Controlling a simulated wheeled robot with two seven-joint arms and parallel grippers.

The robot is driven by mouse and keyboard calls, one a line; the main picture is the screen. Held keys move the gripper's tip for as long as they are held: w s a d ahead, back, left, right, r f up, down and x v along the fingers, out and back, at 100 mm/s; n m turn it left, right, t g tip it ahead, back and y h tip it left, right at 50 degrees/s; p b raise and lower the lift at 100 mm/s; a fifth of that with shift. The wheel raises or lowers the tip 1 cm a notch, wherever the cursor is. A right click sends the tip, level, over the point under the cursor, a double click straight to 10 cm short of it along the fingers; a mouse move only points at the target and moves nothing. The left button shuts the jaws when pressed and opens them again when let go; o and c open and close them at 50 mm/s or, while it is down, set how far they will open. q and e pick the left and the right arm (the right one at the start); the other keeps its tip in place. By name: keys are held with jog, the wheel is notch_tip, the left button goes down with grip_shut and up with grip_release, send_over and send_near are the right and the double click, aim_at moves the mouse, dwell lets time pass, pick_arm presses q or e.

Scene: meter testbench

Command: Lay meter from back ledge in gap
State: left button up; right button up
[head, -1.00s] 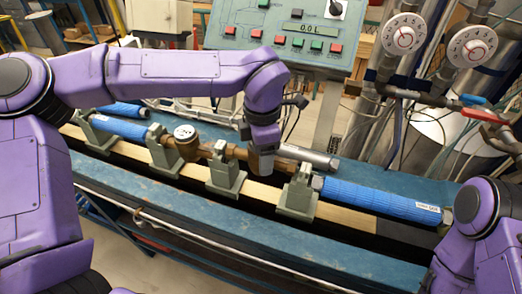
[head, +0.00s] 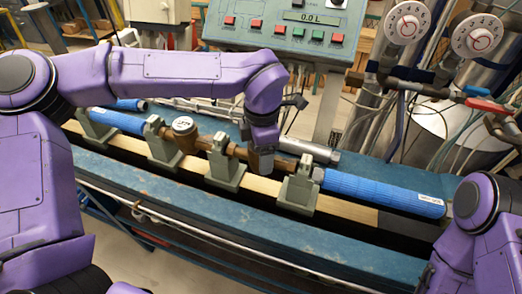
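A brass-brown meter with a round top (head: 183,125) lies in the row on the bench, at the second grey-green support (head: 163,150) from the left. Brown pipe (head: 222,145) runs from it to the right, past the third support (head: 225,172) and towards my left gripper. My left gripper (head: 262,160) points down between the third and fourth supports, at the pipe line. Its fingertips are hard to make out, so I cannot tell whether it is shut on anything. My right gripper is out of view.
Blue pipes lie in line at the left (head: 122,122) and right (head: 385,192). The fourth support (head: 298,188) stands by the right pipe's end. A grey metal cylinder (head: 325,155) lies behind the row. The console (head: 300,30) stands at the back.

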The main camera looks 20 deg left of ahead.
pick_arm(q)
jog(key=shift+f, duration=0.3)
dwell(0.5)
jog(key=o, duration=1.7)
jog(key=shift+o, duration=0.2)
notch_tip(320, 180, up, 9)
jog(key=p, duration=1)
jog(key=shift+r, duration=0.2)
jog(key=shift+f, duration=0.1)
